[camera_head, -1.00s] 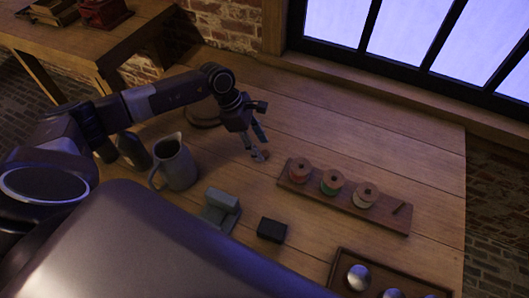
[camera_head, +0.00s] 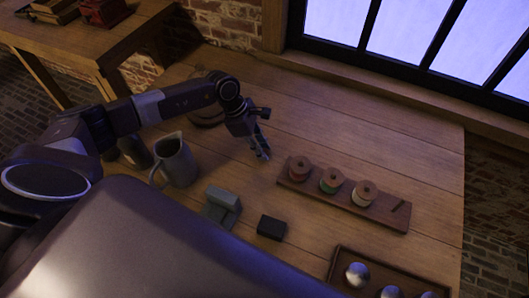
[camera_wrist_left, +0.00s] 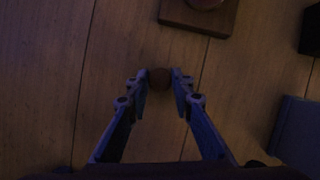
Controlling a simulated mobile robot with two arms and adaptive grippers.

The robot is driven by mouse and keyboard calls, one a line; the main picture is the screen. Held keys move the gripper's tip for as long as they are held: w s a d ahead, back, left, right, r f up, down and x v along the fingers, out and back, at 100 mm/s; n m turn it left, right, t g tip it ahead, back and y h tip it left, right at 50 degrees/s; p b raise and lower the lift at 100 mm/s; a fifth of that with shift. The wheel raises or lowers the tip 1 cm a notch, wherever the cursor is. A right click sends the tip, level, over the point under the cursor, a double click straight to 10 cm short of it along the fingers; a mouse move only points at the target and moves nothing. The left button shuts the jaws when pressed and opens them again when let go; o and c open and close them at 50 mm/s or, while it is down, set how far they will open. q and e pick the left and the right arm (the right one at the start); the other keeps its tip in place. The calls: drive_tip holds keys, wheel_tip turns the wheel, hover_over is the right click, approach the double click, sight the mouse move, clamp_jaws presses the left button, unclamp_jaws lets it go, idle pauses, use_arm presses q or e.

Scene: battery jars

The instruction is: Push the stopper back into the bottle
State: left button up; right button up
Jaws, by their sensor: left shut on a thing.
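My left gripper (camera_head: 262,155) is low over the middle of the table, left of the spool board, fingers pointing down. In the left wrist view its fingertips (camera_wrist_left: 158,80) are shut on a small round brown thing, seen from above, which looks like the stopper (camera_wrist_left: 159,77). In the head view the fingers hide most of what is between them. I cannot make out the bottle under it, nor how far the stopper sits in it. My right gripper is not in view.
A wooden board (camera_head: 299,185) with several spools stands right of the gripper. A grey pitcher (camera_head: 176,163), a grey-green block (camera_head: 221,203) and a black box (camera_head: 271,228) stand nearer. A tray (camera_head: 400,271) with metal balls is at the front right. The table's far right is clear.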

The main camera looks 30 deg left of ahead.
use_arm(q)
drive_tip(key=shift+r, duration=0.1)
wheel_tip(320, 180, up, 20)
drive_tip(key=b, duration=0.3)
idle(0.6)
